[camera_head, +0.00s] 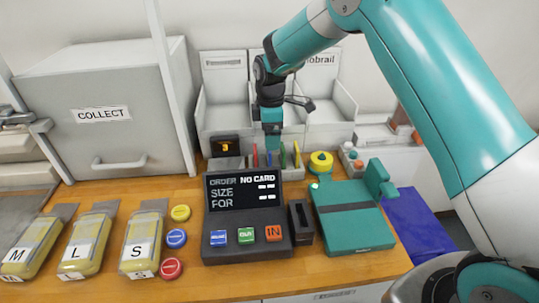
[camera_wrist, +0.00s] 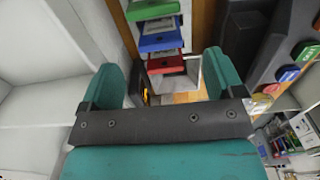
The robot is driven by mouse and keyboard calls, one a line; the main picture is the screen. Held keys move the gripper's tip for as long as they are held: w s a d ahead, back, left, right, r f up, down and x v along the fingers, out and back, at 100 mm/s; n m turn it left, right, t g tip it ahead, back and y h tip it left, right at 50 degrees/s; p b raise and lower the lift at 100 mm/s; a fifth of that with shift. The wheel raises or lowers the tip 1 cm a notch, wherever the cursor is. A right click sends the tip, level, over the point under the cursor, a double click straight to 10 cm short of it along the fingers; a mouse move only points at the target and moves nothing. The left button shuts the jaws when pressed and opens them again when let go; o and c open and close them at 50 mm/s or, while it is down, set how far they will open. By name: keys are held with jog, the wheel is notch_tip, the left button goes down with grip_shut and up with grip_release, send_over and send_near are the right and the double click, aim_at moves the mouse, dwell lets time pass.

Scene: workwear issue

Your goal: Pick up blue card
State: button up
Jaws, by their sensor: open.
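The blue card (camera_head: 268,159) stands upright in a grey rack (camera_head: 290,176) behind the order terminal, between a red card (camera_head: 255,156) and a green card (camera_head: 283,157). A yellow card (camera_head: 297,153) stands at the right. My gripper (camera_head: 272,146) is over the rack, close above the cards, and partly hides them. In the wrist view my gripper (camera_wrist: 162,70) is open and empty. There the red card (camera_wrist: 166,65) shows between the teal fingers, with the blue card (camera_wrist: 160,41) just beyond it and the green card (camera_wrist: 153,9) farther up.
The order terminal (camera_head: 245,213), reading NO CARD, stands in front of the rack. A dark slotted block (camera_head: 301,222) and a teal device (camera_head: 352,218) are to its right. A yellow tape roll (camera_head: 321,163) is right of the rack. Pale bins (camera_head: 225,115) stand behind.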

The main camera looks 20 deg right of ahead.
aim_at(269, 153)
jog(key=shift+a+f+p, duration=0.2)
jog(key=shift+f+p, duration=1.35)
jog(key=shift+f, duration=2.2)
jog(key=shift+c, duration=0.4)
jog(key=c, duration=0.9)
